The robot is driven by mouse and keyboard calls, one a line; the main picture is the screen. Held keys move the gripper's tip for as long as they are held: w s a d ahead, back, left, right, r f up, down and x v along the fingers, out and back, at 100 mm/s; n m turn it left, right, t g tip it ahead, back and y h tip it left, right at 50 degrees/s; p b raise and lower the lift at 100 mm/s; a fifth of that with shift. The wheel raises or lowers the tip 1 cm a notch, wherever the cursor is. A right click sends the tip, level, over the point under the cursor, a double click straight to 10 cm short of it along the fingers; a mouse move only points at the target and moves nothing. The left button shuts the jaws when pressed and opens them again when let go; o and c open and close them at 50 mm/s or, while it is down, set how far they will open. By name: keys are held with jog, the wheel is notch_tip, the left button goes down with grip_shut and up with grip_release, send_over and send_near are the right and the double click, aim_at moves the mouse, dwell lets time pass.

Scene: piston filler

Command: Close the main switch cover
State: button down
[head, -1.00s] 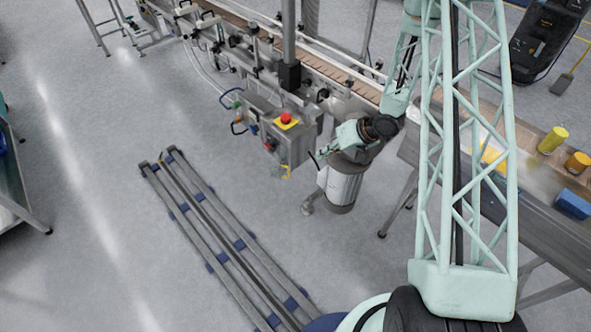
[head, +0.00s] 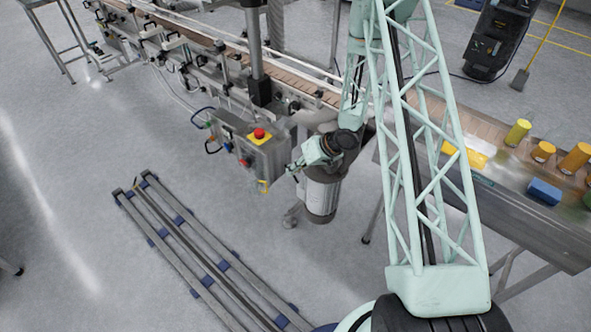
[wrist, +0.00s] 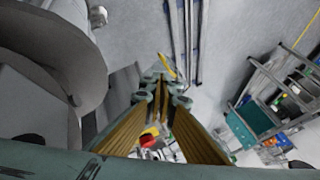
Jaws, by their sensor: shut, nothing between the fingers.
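The grey control box (head: 262,155) hangs at the front of the conveyor, with a red emergency stop (head: 259,133) on a yellow plate on top. A small yellow part (head: 262,186) sits low at its front right corner. I cannot tell which part is the main switch cover or how far it stands open. My gripper (head: 291,169) is shut and empty just right of the box, seemingly apart from it. In the wrist view my gripper's fingertips (wrist: 162,82) meet, with a yellow part (wrist: 167,63) beyond them. The red button (wrist: 148,138) shows partly behind the fingers.
The conveyor (head: 285,72) runs behind the box. A steel table (head: 500,195) with yellow containers and a blue block (head: 545,191) is at right.

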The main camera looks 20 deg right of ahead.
jog(key=b, duration=0.2)
send_near(261, 179)
notch_tip(261, 179, down, 7)
jog(key=s, duration=0.1)
jog(key=shift+s+a+r+b, duration=0.15)
jog(key=shift+a+b, duration=0.1)
jog(key=shift+b, duration=0.05)
dwell(0.7)
